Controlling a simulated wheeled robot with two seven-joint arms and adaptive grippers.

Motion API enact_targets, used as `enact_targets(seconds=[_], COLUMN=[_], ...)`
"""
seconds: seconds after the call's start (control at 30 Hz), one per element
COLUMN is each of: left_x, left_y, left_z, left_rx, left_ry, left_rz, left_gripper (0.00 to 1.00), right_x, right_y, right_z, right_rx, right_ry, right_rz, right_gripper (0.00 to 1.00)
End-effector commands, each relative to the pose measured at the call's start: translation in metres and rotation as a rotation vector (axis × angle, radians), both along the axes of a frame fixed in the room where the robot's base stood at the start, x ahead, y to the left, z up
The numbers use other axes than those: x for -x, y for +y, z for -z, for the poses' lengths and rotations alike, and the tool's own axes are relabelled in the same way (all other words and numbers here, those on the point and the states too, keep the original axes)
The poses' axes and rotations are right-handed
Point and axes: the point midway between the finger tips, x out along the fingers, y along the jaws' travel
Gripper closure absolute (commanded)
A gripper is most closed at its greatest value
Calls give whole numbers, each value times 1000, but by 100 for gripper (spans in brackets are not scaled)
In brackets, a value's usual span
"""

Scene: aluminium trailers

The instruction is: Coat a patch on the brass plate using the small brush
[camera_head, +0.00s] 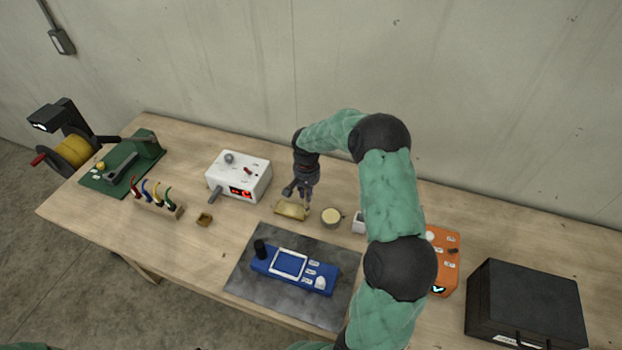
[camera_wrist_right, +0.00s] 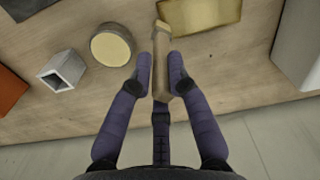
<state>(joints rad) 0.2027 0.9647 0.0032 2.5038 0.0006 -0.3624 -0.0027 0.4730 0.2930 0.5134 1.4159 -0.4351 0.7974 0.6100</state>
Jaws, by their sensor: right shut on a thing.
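The brass plate (camera_head: 291,210) lies on the wooden bench; in the right wrist view it is at the top (camera_wrist_right: 205,14). My right gripper (camera_head: 297,192) is just behind the plate. In the right wrist view its fingers (camera_wrist_right: 160,82) are shut on the small brush (camera_wrist_right: 160,60), a tan stick whose far end reaches the plate's left edge. I cannot tell whether brush and plate touch. A round pot with cream-coloured contents (camera_head: 331,217) stands right of the plate; it also shows in the right wrist view (camera_wrist_right: 112,46). My left gripper is not in view.
A white square holder (camera_head: 359,223) stands right of the pot. A white box with a red display (camera_head: 239,176) is left of the plate. A blue device (camera_head: 294,271) sits on a grey mat (camera_head: 247,286) in front. A black case (camera_head: 526,303) is far right.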

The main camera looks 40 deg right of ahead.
Motion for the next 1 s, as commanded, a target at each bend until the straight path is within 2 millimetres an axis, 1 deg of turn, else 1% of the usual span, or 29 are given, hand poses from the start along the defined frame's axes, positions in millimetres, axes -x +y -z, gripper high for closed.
enact_targets(seconds=[0.03, 0.17, 0.6, 0.77, 1.0], left_x=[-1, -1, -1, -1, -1], left_y=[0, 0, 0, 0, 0], left_z=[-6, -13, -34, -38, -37], left_rx=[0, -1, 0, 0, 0], left_ry=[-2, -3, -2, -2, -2], left_rz=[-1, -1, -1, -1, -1], left_gripper=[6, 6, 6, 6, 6], right_x=[-2, -2, -3, -3, -3], right_y=[-1, -1, -3, -4, -4], right_z=[-20, -29, -69, -77, -76], right_rx=[4, 1, 2, 2, 2], right_ry=[-9, -5, -5, -5, -4], right_rz=[1, -2, -7, -8, -8], right_gripper=[100, 100, 100, 100, 100])
